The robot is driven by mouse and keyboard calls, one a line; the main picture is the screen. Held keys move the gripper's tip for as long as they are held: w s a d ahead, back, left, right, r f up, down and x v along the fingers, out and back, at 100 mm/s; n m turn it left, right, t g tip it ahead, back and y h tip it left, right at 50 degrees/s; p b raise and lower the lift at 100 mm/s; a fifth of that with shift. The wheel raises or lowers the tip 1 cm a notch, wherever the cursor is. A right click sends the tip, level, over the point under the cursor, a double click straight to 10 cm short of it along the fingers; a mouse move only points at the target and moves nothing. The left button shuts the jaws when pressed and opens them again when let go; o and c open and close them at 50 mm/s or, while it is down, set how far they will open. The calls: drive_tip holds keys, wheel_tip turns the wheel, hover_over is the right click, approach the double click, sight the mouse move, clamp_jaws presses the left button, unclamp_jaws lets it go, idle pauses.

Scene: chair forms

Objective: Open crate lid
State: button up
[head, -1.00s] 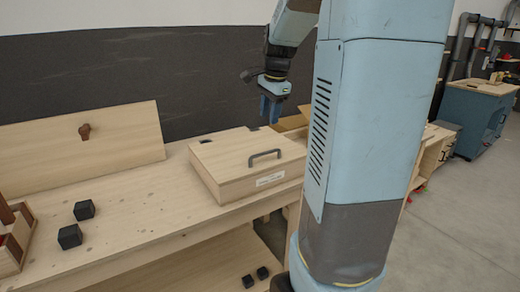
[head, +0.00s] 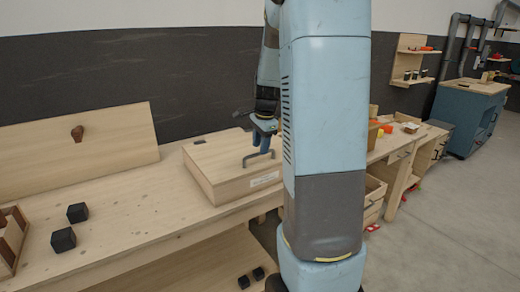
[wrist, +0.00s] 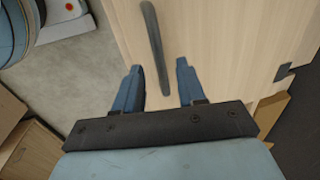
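The wooden crate (head: 218,176) sits on the workbench with its flat lid (head: 212,152) closed. A dark bar handle (head: 258,157) stands on the lid near the front edge. My gripper (head: 264,146) is just above the handle in the head view. In the wrist view my gripper (wrist: 160,80) is open, its two blue fingers apart with nothing held. The handle (wrist: 155,45) runs lengthwise, its near end between the fingertips. A dark hinge (wrist: 283,72) shows at the lid's far edge. I cannot tell whether the fingers touch the handle.
Two black cubes (head: 77,212) (head: 63,239) lie on the workbench (head: 130,205) left of the crate. An open-topped wooden box (head: 12,240) is at the left edge. My arm column blocks part of the right side.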

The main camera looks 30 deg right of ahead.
drive_tip(key=shift+w+f, duration=0.2)
drive_tip(key=shift+f, duration=0.85)
drive_tip(key=shift+c, duration=0.3)
clamp_jaws()
